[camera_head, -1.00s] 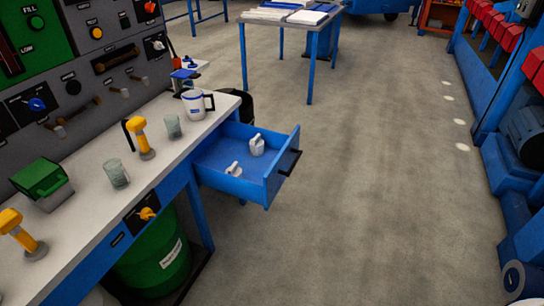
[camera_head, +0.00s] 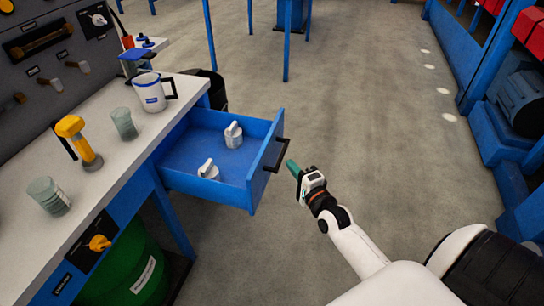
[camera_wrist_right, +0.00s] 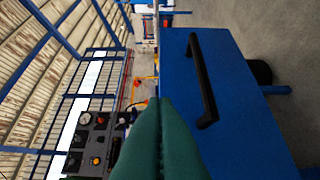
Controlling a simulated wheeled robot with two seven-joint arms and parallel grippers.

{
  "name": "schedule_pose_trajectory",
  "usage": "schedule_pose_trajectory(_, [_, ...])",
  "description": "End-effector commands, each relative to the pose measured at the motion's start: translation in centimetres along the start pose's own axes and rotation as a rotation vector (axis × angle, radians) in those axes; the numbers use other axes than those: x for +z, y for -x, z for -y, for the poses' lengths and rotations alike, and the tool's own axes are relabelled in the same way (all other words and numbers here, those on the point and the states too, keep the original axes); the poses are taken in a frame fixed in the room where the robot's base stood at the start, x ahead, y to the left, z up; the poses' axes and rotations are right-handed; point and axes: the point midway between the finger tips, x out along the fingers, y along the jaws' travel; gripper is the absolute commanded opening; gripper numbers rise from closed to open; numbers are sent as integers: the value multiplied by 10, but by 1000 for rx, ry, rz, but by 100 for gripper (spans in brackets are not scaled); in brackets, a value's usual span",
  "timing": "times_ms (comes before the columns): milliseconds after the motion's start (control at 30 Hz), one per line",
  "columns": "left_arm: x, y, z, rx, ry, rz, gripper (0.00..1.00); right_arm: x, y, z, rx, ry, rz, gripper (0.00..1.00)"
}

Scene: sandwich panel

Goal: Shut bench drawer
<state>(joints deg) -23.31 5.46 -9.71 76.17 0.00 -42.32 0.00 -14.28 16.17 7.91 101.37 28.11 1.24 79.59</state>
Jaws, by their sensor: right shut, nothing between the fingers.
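The blue bench drawer (camera_head: 257,178) stands pulled out from the bench, open, with two small white-grey objects (camera_head: 233,134) (camera_head: 208,170) inside. Its black handle (camera_head: 277,156) is on the front panel. My right gripper (camera_head: 293,170) is shut and empty, just to the right of the drawer front near the handle; I cannot tell whether it touches. In the right wrist view, the green fingers (camera_wrist_right: 162,130) are together, with the blue drawer front (camera_wrist_right: 240,130) and black handle (camera_wrist_right: 203,80) beside them. My left gripper is not in view.
The white bench top (camera_head: 105,165) holds a mug (camera_head: 150,92), two glass cups (camera_head: 124,123) (camera_head: 48,196) and a yellow-handled tool (camera_head: 80,141). A green barrel (camera_head: 130,270) stands under the bench. The floor (camera_head: 360,110) right of the drawer is clear.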

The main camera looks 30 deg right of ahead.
Motion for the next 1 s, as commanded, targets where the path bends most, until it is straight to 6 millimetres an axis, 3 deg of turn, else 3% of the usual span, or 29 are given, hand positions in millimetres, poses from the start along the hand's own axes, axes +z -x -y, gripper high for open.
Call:
schedule_pose_trajectory(200, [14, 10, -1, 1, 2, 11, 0, -1, -46, 0, 2, 0, 0, 0])
schedule_pose_trajectory(400, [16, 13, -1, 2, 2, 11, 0, -22, -63, 1, -1, -1, 0, 0])
schedule_pose_trajectory(1000, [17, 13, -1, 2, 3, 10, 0, -28, -71, 1, -1, 3, 0, 0])
